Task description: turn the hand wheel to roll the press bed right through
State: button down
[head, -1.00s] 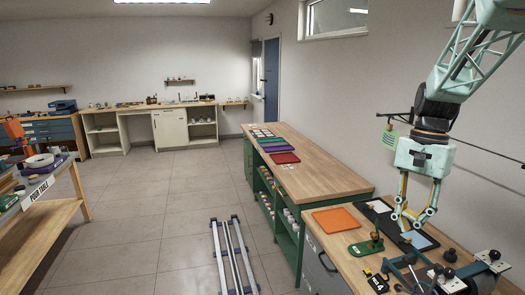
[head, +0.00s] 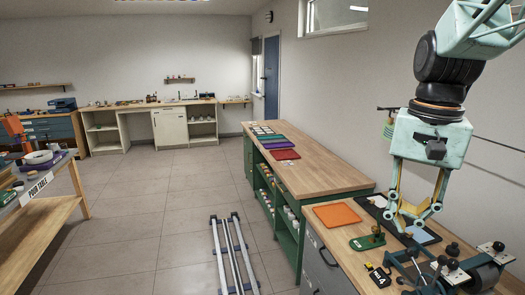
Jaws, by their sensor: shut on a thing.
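The press (head: 480,272) stands at the bottom right of the head view on the wooden bench, with black knobs on top, cut off by the frame edge. The hand wheel (head: 424,272) is at its near left side, with dark spokes and rounded ends, partly out of the picture. The exact contact is small and hard to see. How far the press bed is through cannot be told here.
Metal rails (head: 232,255) lie on the floor.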

jog(key=s+a+f+n+t+b, duration=0.1)
jog(key=s+a+f+n+b, duration=0.1)
jog(key=s, duration=0.9)
jog(key=s+a+f+n+t+b, duration=0.2)
jog(key=s+a, duration=0.4)
jog(key=s, duration=0.5)
jog(key=shift+s+a+n+t+b, duration=0.15)
jog(key=shift+a+n+t+b, duration=0.2)
jog(key=shift+n+b, duration=0.7)
jog(key=shift+r, duration=0.15)
